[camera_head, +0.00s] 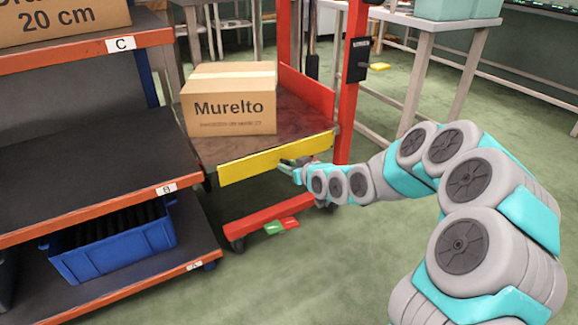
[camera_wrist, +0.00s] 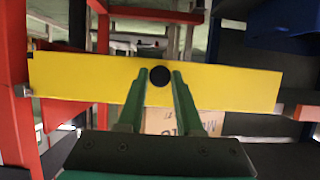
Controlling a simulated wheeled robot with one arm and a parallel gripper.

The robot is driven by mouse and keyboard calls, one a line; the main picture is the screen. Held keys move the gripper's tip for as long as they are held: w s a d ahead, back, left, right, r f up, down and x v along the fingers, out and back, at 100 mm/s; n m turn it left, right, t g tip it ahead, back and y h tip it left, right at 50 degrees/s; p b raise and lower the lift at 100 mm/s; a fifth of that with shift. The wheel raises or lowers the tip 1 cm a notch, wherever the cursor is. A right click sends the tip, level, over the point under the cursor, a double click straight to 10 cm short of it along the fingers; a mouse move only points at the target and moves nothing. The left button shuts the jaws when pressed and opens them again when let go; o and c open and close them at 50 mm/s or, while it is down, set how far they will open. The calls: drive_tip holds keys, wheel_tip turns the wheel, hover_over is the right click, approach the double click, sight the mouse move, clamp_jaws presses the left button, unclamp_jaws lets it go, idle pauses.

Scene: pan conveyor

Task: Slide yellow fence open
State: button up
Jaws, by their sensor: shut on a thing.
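The yellow fence (camera_head: 246,166) is a flat bar across the front edge of the red cart's dark platform (camera_head: 215,150). In the wrist view the fence (camera_wrist: 80,78) runs nearly level across the picture, with a round black knob (camera_wrist: 160,76) near its middle. My gripper (camera_head: 287,165) is at the front of the fence, right of its middle in the head view. In the wrist view its green fingers (camera_wrist: 160,80) are shut on the knob, one on each side. The fingertips and part of the fence are hard to make out in the head view.
A "Murelto" box (camera_head: 232,98) stands on the platform behind the fence. An orange-edged shelf (camera_head: 75,150) with a blue crate (camera_head: 115,245) stands close on the left. A red post (camera_head: 351,95) rises at the cart's right. A grey table (camera_head: 425,25) stands behind.

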clamp_jaws()
idle(0.7)
drive_tip(key=shift+r, duration=0.1)
wheel_tip(320, 180, up, 6)
drive_tip(key=shift+r+p, duration=0.1)
drive_tip(key=shift+p, duration=1.1)
drive_tip(key=o, duration=0.5)
unclamp_jaws()
drive_tip(key=o, duration=0.3)
drive_tip(key=shift+f, duration=0.2)
approach(281, 147)
drive_tip(key=v, duration=0.2)
drive_tip(key=shift+s+d+r, duration=0.15)
drive_tip(key=shift+s+d, duration=0.1)
drive_tip(key=shift+s, duration=0.05)
